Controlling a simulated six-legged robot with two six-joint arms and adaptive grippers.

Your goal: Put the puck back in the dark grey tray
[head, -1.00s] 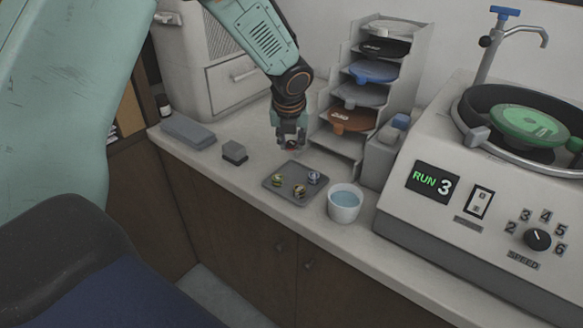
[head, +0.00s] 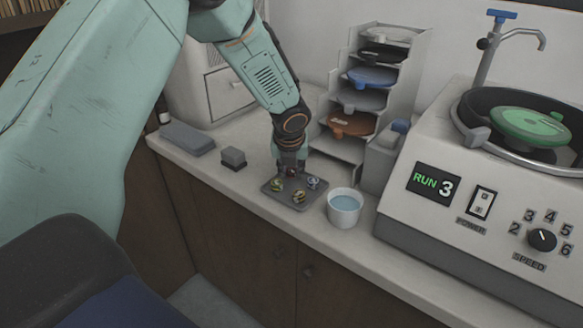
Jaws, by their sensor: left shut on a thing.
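The dark grey tray (head: 272,187) lies flat on the counter with several small round pucks in it. A yellow-green puck (head: 277,184) is at its left, a yellowish one (head: 299,196) at its front and a blue-white one (head: 313,183) at its right. My left gripper (head: 291,174) points down over the tray's back part. It is shut on a small puck, of which a reddish bit shows between the fingers. Whether this puck touches the tray, I cannot tell. My right gripper is out of view.
A white cup of water (head: 344,207) stands close to the tray's right. A polishing machine (head: 450,245) and a stepped rack of discs (head: 345,150) stand beyond. A grey block (head: 233,158) and a long grey box (head: 187,138) lie to the left.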

